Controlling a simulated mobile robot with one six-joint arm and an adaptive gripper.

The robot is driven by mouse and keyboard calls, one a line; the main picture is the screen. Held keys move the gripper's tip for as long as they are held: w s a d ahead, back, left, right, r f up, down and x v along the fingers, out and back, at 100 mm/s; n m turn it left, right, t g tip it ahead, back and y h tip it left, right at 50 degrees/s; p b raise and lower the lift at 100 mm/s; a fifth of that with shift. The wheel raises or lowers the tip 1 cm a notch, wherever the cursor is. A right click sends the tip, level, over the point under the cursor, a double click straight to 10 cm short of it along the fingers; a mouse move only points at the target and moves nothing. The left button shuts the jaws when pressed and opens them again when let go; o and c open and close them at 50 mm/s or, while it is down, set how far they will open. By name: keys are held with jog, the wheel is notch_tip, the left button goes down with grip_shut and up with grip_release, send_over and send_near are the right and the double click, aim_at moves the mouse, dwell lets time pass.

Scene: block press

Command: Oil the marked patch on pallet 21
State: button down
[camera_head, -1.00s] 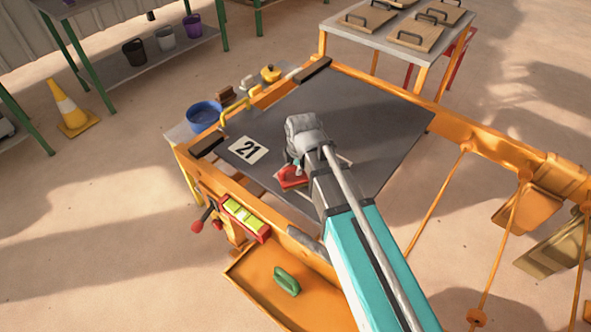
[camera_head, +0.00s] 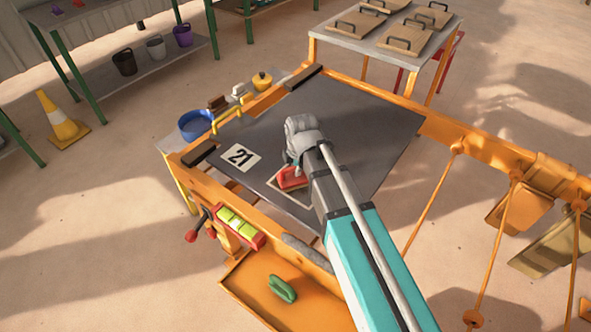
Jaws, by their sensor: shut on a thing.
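The dark pallet (camera_head: 352,112) lies flat in the orange frame, with a white label reading 21 (camera_head: 240,157) at its left front corner. The marked patch (camera_head: 309,197) is a light outline near the pallet's front edge, partly hidden by my arm. My gripper (camera_head: 294,170) is shut on a red-handled tool (camera_head: 291,180), held at the patch. Its underside is hidden, so I cannot tell whether it touches the surface.
A green-handled tool (camera_head: 282,288) lies in the orange tray (camera_head: 252,301) in front. An orange cone (camera_head: 62,121) stands left.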

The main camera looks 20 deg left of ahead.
jog(key=shift+w+d, duration=0.25)
jog(key=shift+w, duration=0.45)
jog(key=shift+w+d, duration=0.2)
jog(key=shift+w, duration=0.45)
jog(key=shift+w+d, duration=0.35)
jog(key=shift+w, duration=0.55)
jog(key=shift+w+d, duration=0.3)
jog(key=shift+w, duration=0.55)
jog(key=shift+w, duration=0.15)
jog(key=shift+w+d, duration=0.3)
jog(key=shift+w, duration=0.55)
jog(key=shift+w+d, duration=0.3)
jog(key=shift+w, duration=0.55)
jog(key=shift+w+d, duration=0.35)
jog(key=shift+w, duration=0.55)
jog(key=shift+w+d, duration=0.3)
jog(key=shift+w, duration=0.6)
jog(key=shift+d, duration=0.1)
jog(key=shift+s+d, duration=0.25)
jog(key=shift+d, duration=0.3)
jog(key=shift+s+d, duration=0.2)
jog(key=shift+d, duration=0.35)
